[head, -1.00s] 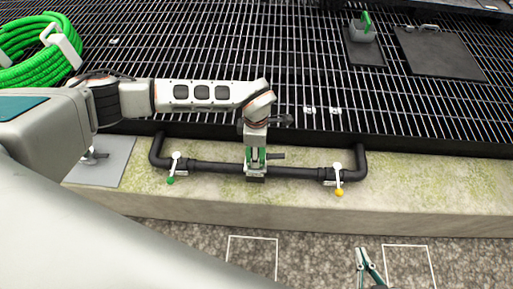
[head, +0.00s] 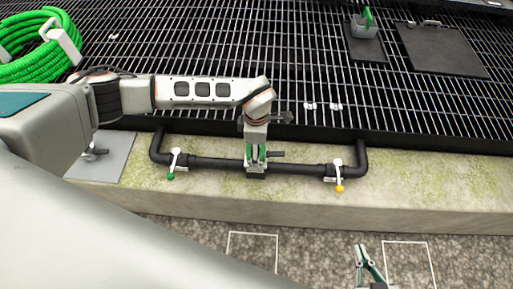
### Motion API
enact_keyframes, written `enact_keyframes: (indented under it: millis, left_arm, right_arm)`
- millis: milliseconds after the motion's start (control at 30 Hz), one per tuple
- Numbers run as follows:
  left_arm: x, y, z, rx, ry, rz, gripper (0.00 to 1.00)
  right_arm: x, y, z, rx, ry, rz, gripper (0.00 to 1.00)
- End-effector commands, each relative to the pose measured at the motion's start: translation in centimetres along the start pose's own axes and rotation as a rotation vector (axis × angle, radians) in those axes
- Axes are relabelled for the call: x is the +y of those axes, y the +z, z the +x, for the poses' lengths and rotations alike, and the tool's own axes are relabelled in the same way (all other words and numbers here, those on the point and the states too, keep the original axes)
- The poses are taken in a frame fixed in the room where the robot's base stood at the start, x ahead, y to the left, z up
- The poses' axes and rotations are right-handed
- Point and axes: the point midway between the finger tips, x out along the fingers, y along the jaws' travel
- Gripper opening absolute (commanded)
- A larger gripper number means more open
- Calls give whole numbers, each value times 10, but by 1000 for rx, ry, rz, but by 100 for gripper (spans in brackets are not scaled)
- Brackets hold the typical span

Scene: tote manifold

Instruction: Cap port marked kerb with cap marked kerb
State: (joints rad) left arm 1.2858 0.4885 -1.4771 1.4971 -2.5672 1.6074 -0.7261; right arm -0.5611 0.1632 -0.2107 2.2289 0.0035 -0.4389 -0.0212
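A black pipe manifold (head: 215,163) runs along the mossy concrete ledge. It has a white lever with a green tip (head: 174,165) at left and one with a yellow tip (head: 338,178) at right. My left gripper (head: 256,166) points down at the middle of the pipe, over a dark fitting with a small label. Its green-padded fingers hide what is between them, so I cannot tell whether it holds a cap. My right gripper (head: 361,247) is low in the picture over the gravel, its fingertips close together and empty. No kerb marking is readable.
A green hose coil (head: 35,68) lies at top left on the grating (head: 300,70). A grey plate (head: 112,165) is on the ledge at left. Dark plates (head: 440,50) lie at upper right. White outlined rectangles (head: 253,234) mark the gravel in front.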

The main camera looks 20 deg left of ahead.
Motion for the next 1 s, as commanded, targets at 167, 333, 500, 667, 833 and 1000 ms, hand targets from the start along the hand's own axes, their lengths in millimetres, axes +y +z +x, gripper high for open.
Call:
enact_keyframes:
  millis: [167, 333, 500, 667, 833, 1000]
  left_arm:
    - [2, 0, -19, -2, 4, 0, 65]
    - [2, 0, -53, -2, 5, 2, 65]
    - [2, 0, -87, -2, 5, 1, 65]
    - [1, 0, -108, -1, 3, 0, 65]
    - [1, 0, -118, 0, 1, -1, 65]
    - [0, 0, -120, 0, 0, -1, 65]
  right_arm:
    - [0, 0, 0, 0, 0, 0, 0]
    - [0, 0, 0, 0, 0, 0, 0]
    - [0, 0, 0, -1, 0, 0, 0]
    - [0, 0, 0, -1, 0, 0, 0]
    - [0, 0, 0, -1, 0, 0, 0]
    - [0, 0, 0, -1, -1, 0, 0]
